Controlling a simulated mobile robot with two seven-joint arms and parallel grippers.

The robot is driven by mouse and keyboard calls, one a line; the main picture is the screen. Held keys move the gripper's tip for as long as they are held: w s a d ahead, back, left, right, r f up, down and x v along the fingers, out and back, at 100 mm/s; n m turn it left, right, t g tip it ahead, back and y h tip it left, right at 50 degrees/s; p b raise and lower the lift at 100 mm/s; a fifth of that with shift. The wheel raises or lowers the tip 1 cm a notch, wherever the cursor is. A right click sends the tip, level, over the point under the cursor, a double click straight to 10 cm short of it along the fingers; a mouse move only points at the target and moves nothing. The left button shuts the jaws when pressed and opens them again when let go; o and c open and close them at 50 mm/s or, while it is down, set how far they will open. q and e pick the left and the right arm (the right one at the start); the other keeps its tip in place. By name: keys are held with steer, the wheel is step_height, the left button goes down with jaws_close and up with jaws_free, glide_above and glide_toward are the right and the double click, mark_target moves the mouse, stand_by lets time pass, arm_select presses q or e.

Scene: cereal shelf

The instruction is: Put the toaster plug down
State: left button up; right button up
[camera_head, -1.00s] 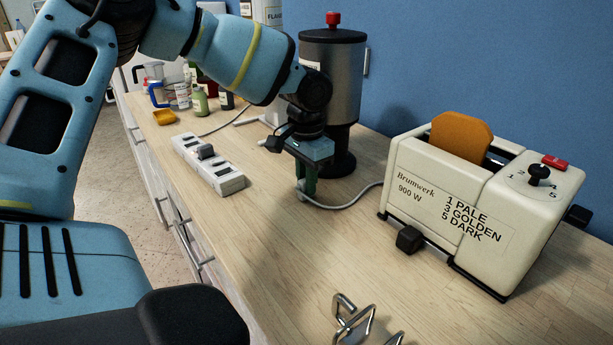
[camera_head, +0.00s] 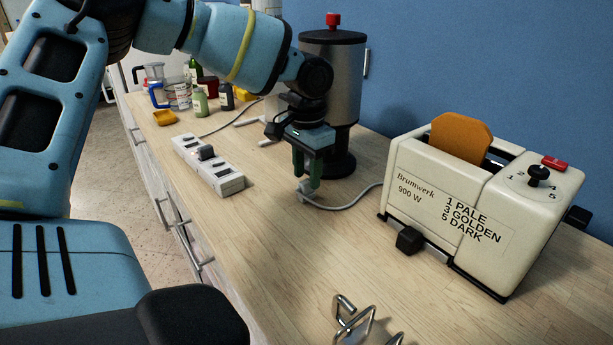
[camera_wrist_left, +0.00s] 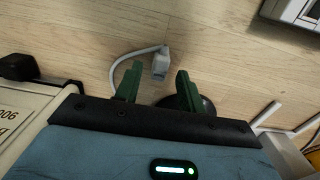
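The grey toaster plug (camera_wrist_left: 160,64) lies on the wooden counter with its cord curving away from it. In the head view the plug (camera_head: 304,194) is just below my left gripper (camera_head: 308,182), partly hidden by the fingers. In the wrist view my left gripper (camera_wrist_left: 154,78) is open, its green fingers apart on either side of the plug's near end, with gaps to both. The cream toaster (camera_head: 430,195) stands to the right with a brown slice of bread in its slot. My right gripper is not in view.
A white power strip (camera_head: 222,181) with a dark plug in it lies left of the gripper. A steel urn (camera_head: 345,85) stands close behind the gripper. A wire rack (camera_head: 355,322) sits at the front edge. Bottles and jugs stand at the back left. The counter's middle is clear.

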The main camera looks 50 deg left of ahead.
mark_target(307, 181)
arm_select(q)
step_height(307, 181, up, 10)
steer(key=shift+f, duration=0.2)
